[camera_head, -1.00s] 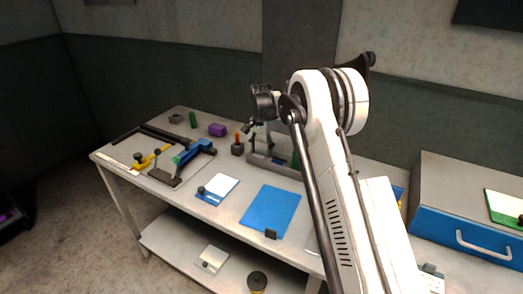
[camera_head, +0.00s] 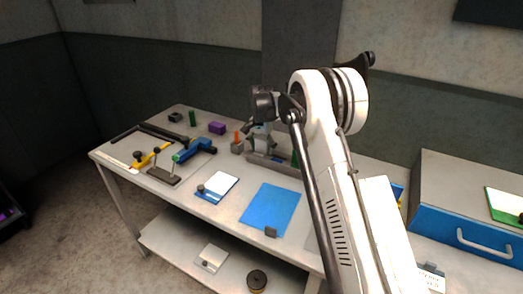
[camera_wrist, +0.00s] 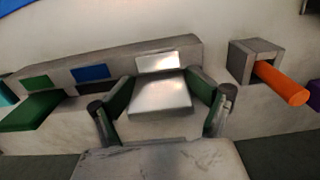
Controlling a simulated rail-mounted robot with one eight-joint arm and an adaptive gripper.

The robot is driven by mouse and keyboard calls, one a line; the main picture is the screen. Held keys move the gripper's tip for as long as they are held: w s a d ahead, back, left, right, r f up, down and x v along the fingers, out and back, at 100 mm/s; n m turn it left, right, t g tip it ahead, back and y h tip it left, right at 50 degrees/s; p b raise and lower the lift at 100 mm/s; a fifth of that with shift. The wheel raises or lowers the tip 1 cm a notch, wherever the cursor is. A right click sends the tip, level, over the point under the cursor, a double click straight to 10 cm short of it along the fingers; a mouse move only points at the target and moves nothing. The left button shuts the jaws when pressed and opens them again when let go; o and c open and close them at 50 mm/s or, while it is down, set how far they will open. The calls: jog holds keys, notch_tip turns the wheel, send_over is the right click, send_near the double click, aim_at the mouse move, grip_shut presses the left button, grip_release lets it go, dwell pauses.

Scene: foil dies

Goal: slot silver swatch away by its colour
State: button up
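The silver swatch (camera_wrist: 160,95) is a shiny flat plate between the two fingers of my gripper (camera_wrist: 160,108) in the wrist view. The fingers flank it closely and appear shut on it. Its far edge lies just in front of a silver label (camera_wrist: 158,62) on the long grey rack (camera_wrist: 125,62); whether it is inside the slot cannot be told. The rack also carries a blue label (camera_wrist: 90,73) and a green label (camera_wrist: 35,84). A green swatch (camera_wrist: 32,111) sticks out below the green label. In the head view, my gripper (camera_head: 262,142) is at the rack (camera_head: 278,166), partly hidden.
An orange rod (camera_wrist: 281,83) sticks out of a grey block (camera_wrist: 251,57) just right of my gripper. On the bench are a purple block (camera_head: 217,128), a blue sheet (camera_head: 270,209), a white pad (camera_head: 219,186) and a blue clamp-like tool (camera_head: 195,150). A blue drawer unit (camera_head: 470,235) stands at right.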

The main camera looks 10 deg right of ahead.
notch_tip(320, 180, up, 13)
jog(key=shift+r+p, duration=0.1)
jog(key=shift+p, duration=0.25)
jog(key=s+r+n+t, duration=0.2)
jog(key=s+r, duration=0.6)
jog(key=s, duration=0.4)
jog(key=s+r+n+t, duration=0.1)
jog(key=s+r+n, duration=0.1)
jog(key=s+r, duration=0.75)
jog(key=s+f+n+t, duration=0.1)
jog(key=s+f, duration=0.2)
jog(key=s, duration=0.6)
jog(key=s+f+n+t, duration=0.1)
jog(key=s+f+n, duration=0.1)
jog(key=s, duration=0.8)
jog(key=s+f+n+t, duration=0.1)
jog(key=s+f, duration=0.4)
jog(key=s, duration=0.5)
jog(key=shift+t, duration=0.6)
